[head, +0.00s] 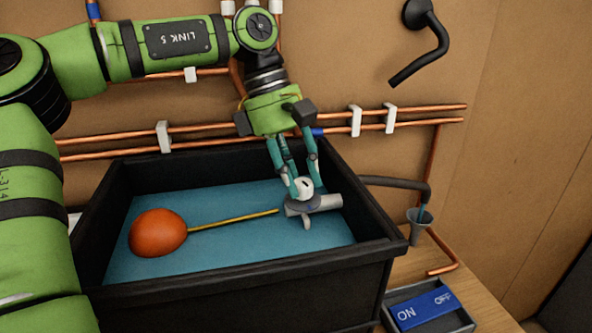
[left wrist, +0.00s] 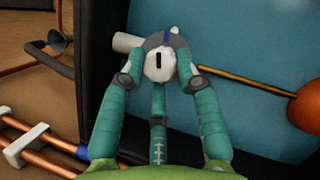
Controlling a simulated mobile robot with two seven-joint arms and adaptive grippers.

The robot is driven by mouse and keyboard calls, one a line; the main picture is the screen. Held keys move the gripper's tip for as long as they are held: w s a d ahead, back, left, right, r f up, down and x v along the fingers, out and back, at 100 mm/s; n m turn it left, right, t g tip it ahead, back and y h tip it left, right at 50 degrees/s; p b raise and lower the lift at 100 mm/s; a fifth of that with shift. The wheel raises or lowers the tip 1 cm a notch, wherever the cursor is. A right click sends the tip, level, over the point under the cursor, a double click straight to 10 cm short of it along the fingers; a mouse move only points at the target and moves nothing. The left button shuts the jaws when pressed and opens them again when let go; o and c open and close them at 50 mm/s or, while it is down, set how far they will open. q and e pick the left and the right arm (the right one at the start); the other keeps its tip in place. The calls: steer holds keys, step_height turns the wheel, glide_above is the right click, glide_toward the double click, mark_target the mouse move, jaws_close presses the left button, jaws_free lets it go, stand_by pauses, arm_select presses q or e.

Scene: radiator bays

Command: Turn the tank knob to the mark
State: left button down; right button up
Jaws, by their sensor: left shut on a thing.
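The tank knob is white and round, with a short black bar on its face; it shows in the head view (head: 304,188) and the left wrist view (left wrist: 160,68). It sits on a grey valve body (head: 325,203) at the right end of the black tank (head: 240,284). A blue mark (left wrist: 171,31) shows on the grey disc behind the knob. In the left wrist view the bar points roughly up, with the blue mark up and slightly right of it. My left gripper (head: 306,184) is shut on the knob, fingers on both sides. My right gripper is out of view.
An orange float (head: 157,233) on a yellow rod (head: 235,219) lies in the blue tank interior. Copper pipes (head: 230,127) with white clips run along the wall behind. A dark hose (head: 398,182) leads to a small funnel (head: 420,219).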

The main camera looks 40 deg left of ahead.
arm_select(q)
steer(key=shift+s+d+f+m+g, duration=0.1)
steer(key=shift+f+m+g, duration=0.15)
steer(key=shift+m, duration=0.35)
steer(key=c, duration=0.9)
jaws_free()
steer(key=shift+c, duration=0.2)
steer(key=shift+d+r, duration=0.2)
steer(key=shift+d, duration=0.1)
steer(key=shift+a+r, duration=0.25)
steer(key=shift+r, duration=0.1)
steer(key=v, duration=1.1)
steer(key=shift+d+r, duration=0.15)
